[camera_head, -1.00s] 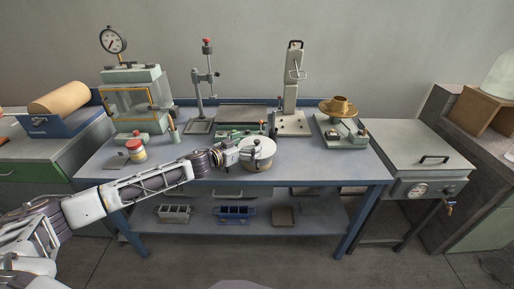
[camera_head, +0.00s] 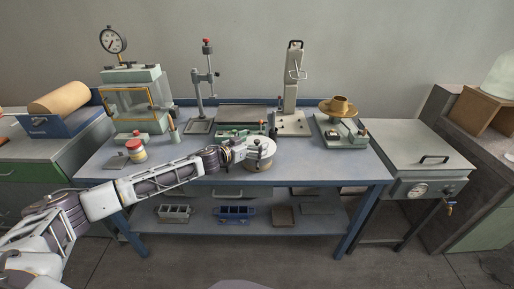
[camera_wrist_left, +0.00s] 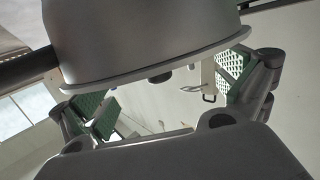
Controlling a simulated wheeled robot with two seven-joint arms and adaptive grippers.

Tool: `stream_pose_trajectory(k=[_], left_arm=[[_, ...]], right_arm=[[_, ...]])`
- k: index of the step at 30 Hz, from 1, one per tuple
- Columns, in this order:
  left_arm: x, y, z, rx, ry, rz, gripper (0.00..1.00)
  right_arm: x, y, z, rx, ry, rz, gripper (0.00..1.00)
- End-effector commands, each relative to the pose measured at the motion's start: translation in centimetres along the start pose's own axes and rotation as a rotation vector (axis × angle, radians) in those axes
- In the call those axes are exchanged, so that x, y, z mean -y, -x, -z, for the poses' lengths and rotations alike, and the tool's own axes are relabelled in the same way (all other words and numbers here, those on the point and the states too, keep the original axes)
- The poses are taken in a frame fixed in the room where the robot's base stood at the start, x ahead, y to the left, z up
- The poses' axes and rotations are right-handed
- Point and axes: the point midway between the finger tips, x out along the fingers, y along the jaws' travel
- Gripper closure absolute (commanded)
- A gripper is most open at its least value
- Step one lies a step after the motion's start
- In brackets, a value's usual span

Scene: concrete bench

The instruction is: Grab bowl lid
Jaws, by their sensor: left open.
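A round, pale metal bowl (camera_head: 260,161) stands near the front edge of the blue bench, right of the middle. Its lid (camera_head: 263,147) is partly covered by my left gripper (camera_head: 262,138), which reaches over it from the left. The gripper is open, and contact with the lid cannot be told. In the left wrist view the green-padded fingers (camera_wrist_left: 170,92) are spread wide. A grey round metal body with a flared rim fills the top of that view; I cannot tell whether it is the bowl or its lid. My right gripper is not in view.
Behind are a glass-walled chamber (camera_head: 135,102), a stand (camera_head: 199,95), a tall white press (camera_head: 292,85) and a scale with a brass pan (camera_head: 339,108). The bench front right of the bowl is clear.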

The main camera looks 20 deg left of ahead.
Motion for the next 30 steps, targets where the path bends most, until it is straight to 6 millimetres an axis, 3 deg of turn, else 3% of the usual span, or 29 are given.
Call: stream_pose_trajectory(k=[2, 5, 25, 30], left_arm=[[0.00, 0.01, 0.00, 0.000, 0.000, 0.000, 0.01], [0.00, 0.01, 0.00, 0.000, 0.000, 0.000, 0.12], [0.04, 0.04, -0.33, 0.005, 0.000, 0.002, 0.98], [0.02, 0.05, -0.42, 0.006, 0.000, 0.001, 1.00]], right_arm=[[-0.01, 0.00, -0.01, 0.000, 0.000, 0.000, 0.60], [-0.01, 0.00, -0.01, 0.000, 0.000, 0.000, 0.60], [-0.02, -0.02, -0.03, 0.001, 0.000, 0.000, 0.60], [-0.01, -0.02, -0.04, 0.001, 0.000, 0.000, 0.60]])
